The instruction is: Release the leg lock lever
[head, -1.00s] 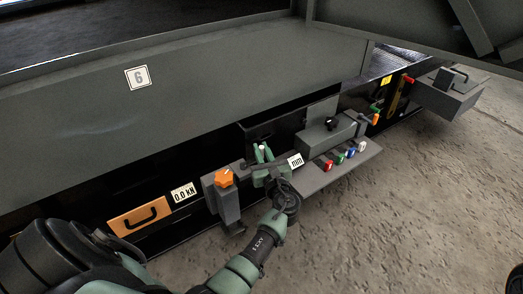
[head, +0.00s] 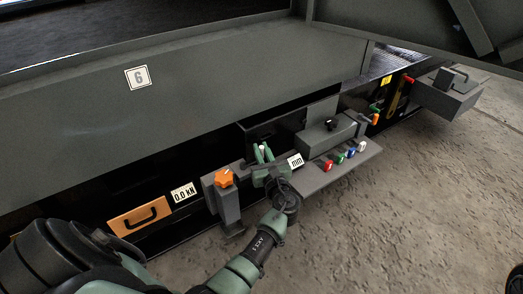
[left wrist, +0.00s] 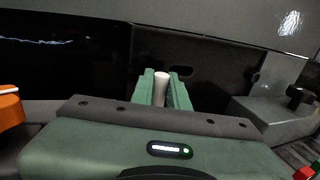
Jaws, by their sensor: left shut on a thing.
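My left gripper (head: 264,155) is at the machine's side, between the orange star knob and the grey box with the black knob. In the left wrist view, its two green fingers (left wrist: 161,90) are shut on a pale, round-topped lever (left wrist: 161,84) that stands up between them. In the head view only a small pale tip shows between the fingers, and the rest of the lever is hidden. My right gripper is not in view.
The orange star knob (head: 224,179) is left of my gripper. Right of it are a "mm" label (head: 295,160), a shelf with coloured knobs (head: 350,166) and a grey box (head: 330,138). An orange panel with a black handle (head: 139,217) is at lower left. Concrete floor (head: 400,220) is clear at right.

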